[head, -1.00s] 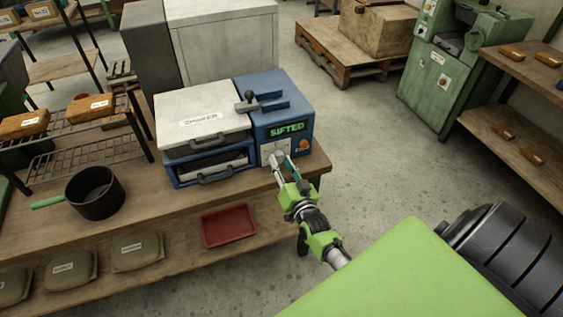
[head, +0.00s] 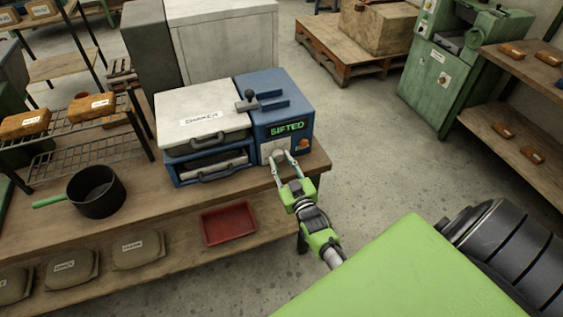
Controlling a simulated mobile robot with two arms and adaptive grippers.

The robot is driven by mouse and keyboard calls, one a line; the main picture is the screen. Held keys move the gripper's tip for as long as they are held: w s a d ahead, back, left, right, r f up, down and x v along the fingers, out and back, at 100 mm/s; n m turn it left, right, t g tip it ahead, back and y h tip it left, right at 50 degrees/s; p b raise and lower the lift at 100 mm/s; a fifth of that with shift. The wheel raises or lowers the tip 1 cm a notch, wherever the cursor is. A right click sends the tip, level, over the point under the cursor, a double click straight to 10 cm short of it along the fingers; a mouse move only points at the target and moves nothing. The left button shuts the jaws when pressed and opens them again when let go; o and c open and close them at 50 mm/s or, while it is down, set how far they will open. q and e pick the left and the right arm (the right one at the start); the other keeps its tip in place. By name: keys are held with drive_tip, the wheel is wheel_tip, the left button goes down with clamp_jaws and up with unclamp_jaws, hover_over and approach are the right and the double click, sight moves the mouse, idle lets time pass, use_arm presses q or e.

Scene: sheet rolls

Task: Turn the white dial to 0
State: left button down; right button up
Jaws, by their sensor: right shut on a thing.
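The white dial (head: 279,156) is on the front panel of the blue shaker machine (head: 262,129), below a green lit display reading "SIFTED" (head: 286,129). My right gripper (head: 282,160) is at the dial, with its two fingers on either side of it and shut on it. The fingers partly cover the dial, and its marks are too small to read. My left gripper is not in view.
An orange button (head: 304,144) sits just right of the dial. The machine's white lid (head: 203,113) and drawer are to the left. A red tray (head: 229,224) lies on the lower shelf, and a black pot (head: 96,192) stands on the bench (head: 145,205).

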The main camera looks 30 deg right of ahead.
drive_tip(key=shift+f, duration=0.15)
drive_tip(key=o, duration=1.1)
drive_tip(key=v, duration=1.2)
